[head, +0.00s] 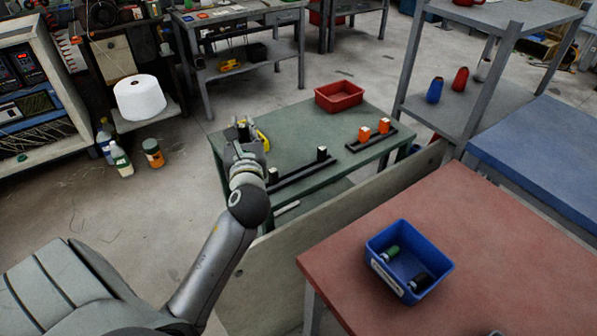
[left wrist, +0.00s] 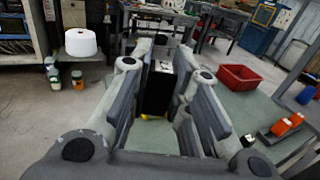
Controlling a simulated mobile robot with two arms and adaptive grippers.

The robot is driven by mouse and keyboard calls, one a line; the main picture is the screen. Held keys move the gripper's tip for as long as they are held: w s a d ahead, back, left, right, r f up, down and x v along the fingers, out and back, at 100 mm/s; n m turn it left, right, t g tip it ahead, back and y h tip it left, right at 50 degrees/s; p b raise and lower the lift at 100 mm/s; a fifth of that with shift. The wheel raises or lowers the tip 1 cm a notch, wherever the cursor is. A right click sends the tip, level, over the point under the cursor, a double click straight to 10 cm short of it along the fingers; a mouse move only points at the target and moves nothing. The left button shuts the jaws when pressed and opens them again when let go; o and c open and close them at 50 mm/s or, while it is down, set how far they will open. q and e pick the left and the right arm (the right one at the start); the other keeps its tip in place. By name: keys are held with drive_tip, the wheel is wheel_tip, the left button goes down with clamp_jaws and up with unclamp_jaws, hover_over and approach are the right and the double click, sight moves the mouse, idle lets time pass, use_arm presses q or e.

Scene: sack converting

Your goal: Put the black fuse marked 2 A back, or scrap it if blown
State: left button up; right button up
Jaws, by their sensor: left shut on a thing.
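My left gripper (head: 243,132) is shut on a black fuse (left wrist: 157,92), held upright above the green table (head: 290,135). In the left wrist view the fuse shows between the fingers, with a pale top; no rating can be read. A dark rail (head: 300,171) lies on the green table to the right of my gripper, with a black, pale-topped piece (head: 322,154) near its far end and another (head: 273,175) near its close end. A shorter rail (head: 372,143) carries two orange pieces. My right gripper is not clearly seen.
A red bin (head: 339,96) stands at the green table's back. A yellow thing (head: 263,139) lies behind my left gripper. A tan panel (head: 345,235) stands between the tables.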

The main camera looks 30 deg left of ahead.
use_arm(q)
drive_tip(key=w+d+f+b, duration=0.1)
drive_tip(key=w+d+f, duration=0.1)
drive_tip(key=w+f, duration=0.2)
drive_tip(key=w+d+f+b, duration=0.1)
drive_tip(key=w+d+f, duration=0.2)
drive_tip(key=f, duration=0.1)
drive_tip(key=w+d+f+b, duration=0.2)
drive_tip(key=w+f, duration=0.2)
drive_tip(key=shift+w+d+f, duration=0.25)
drive_tip(key=shift+w, duration=0.1)
drive_tip(key=shift+f, duration=0.2)
drive_tip(key=shift+f+b, duration=0.3)
drive_tip(key=shift+f, duration=0.25)
drive_tip(key=o, duration=0.9)
use_arm(e)
drive_tip(key=f, duration=0.2)
drive_tip(key=d+f, duration=0.1)
drive_tip(key=f, duration=0.1)
drive_tip(key=shift+d+f, duration=0.15)
drive_tip(key=shift+f, duration=0.2)
use_arm(q)
drive_tip(key=shift+r, duration=0.1)
